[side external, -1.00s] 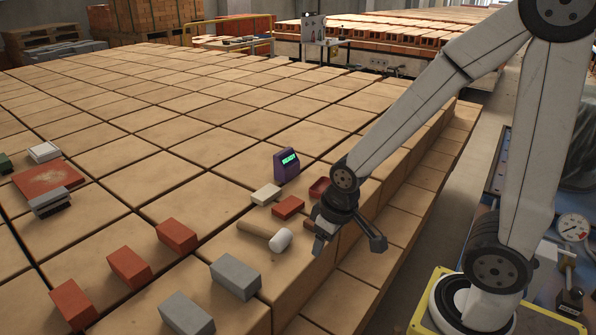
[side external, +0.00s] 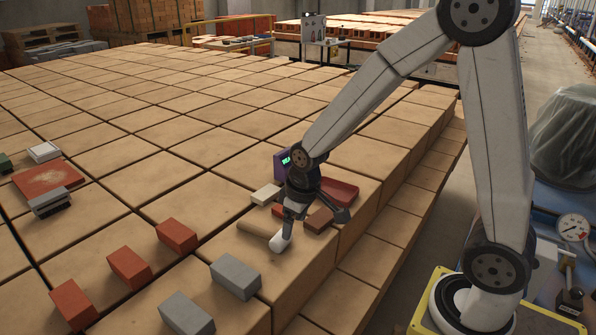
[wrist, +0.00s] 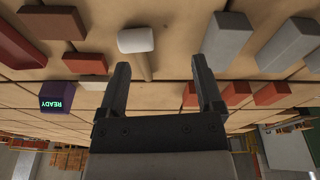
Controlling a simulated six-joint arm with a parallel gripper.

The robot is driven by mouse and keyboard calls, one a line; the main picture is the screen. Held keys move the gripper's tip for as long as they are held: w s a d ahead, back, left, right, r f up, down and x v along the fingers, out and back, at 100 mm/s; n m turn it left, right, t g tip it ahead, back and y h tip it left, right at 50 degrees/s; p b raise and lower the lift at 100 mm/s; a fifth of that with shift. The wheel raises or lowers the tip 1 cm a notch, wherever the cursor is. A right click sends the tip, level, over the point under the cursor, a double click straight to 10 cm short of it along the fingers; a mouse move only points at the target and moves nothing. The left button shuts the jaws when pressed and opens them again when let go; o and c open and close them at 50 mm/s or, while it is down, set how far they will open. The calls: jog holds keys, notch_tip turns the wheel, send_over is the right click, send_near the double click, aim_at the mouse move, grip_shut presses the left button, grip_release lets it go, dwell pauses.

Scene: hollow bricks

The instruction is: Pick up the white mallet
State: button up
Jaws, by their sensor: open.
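The white mallet lies on the tan block surface, its white head (side external: 281,242) toward the right and its wooden handle (side external: 257,229) pointing left. In the wrist view the head (wrist: 136,40) is beyond the fingertips, and the handle (wrist: 145,67) runs between the fingers, closer to the left one. My gripper (side external: 316,219) is open and empty, just above and beside the mallet head in the side view. It also shows in the wrist view (wrist: 161,66). One finger partly covers the mallet head in the side view; I cannot tell whether they touch.
A brown brick (side external: 319,220), a dark red piece (side external: 340,190) and a cream block (side external: 266,194) lie close by. A purple READY device (side external: 281,166) stands behind, partly hidden. Grey bricks (side external: 236,276) and red bricks (side external: 177,236) stand in front and left. The block edge drops off at right.

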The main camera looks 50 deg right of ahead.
aim_at(263, 230)
jog(key=w+d+f+n, duration=0.1)
jog(key=w, duration=0.3)
jog(key=w+d+f+n, duration=0.1)
jog(key=w+f, duration=0.1)
jog(key=w, duration=0.2)
jog(key=w+d+f+n+g, duration=0.1)
jog(key=w+d, duration=0.1)
jog(key=w, duration=0.2)
jog(key=shift+w+f+y, duration=0.25)
jog(key=shift+y, duration=0.05)
jog(key=shift+w+f, duration=0.15)
jog(key=shift+f, duration=1.15)
jog(key=shift+f, duration=0.15)
jog(key=shift+w+a+f, duration=0.1)
jog(key=shift+w+f, duration=0.05)
jog(key=shift+f, duration=1.05)
jog(key=shift+w+a+f, duration=0.1)
jog(key=shift+w+f, duration=0.05)
jog(key=shift+f, duration=1.05)
grip_shut()
